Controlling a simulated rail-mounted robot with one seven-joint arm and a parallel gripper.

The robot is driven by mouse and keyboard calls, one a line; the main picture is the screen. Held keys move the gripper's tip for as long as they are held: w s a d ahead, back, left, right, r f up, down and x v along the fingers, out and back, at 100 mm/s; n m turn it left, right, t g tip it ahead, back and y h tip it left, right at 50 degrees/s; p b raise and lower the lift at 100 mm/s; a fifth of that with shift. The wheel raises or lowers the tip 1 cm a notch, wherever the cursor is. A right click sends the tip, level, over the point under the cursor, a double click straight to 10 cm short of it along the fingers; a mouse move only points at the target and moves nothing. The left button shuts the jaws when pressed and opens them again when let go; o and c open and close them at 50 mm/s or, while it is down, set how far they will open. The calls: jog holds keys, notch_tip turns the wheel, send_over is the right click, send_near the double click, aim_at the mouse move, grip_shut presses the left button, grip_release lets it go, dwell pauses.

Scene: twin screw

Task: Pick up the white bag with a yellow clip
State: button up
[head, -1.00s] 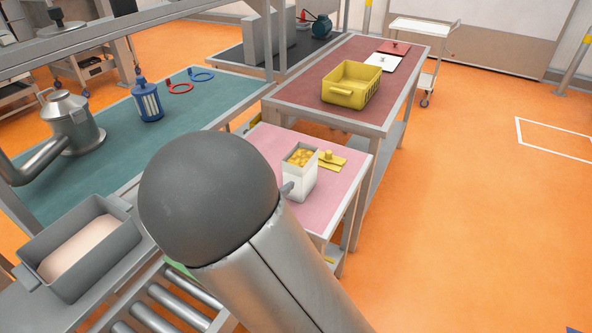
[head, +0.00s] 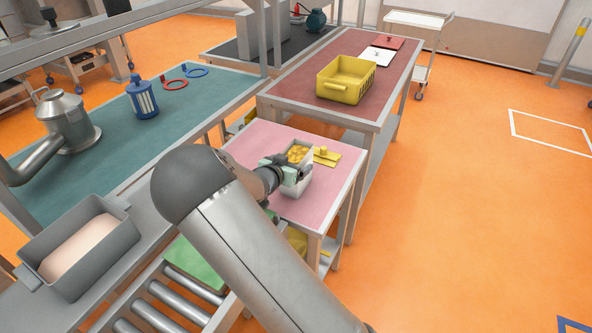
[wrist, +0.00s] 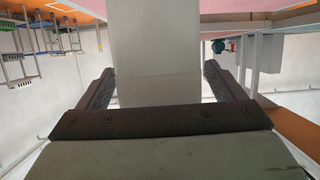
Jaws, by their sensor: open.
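A white, box-shaped bag (head: 297,188) with yellow pieces showing in its open top stands upright on the pink table. In the head view no yellow clip can be made out on it; a flat yellow piece with a knob (head: 326,156) lies right beside it. My gripper (head: 284,172) is at the bag's near left side and partly covers it. In the wrist view, which looks upside down, the pale bag (wrist: 157,45) stands between the two dark fingers of my open gripper (wrist: 158,72), with a small gap at each fingertip.
The pink table (head: 256,145) is otherwise mostly clear. A yellow bin (head: 345,88) sits on the dark red table behind. A grey tub (head: 85,250) and rollers (head: 165,302) are at the near left. A blue lantern (head: 142,100) and metal can (head: 66,118) stand on the teal table.

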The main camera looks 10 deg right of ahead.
jog(key=shift+x, duration=0.9)
jog(key=c, duration=1.2)
jog(key=shift+o, duration=0.2)
jog(key=shift+r, duration=0.1)
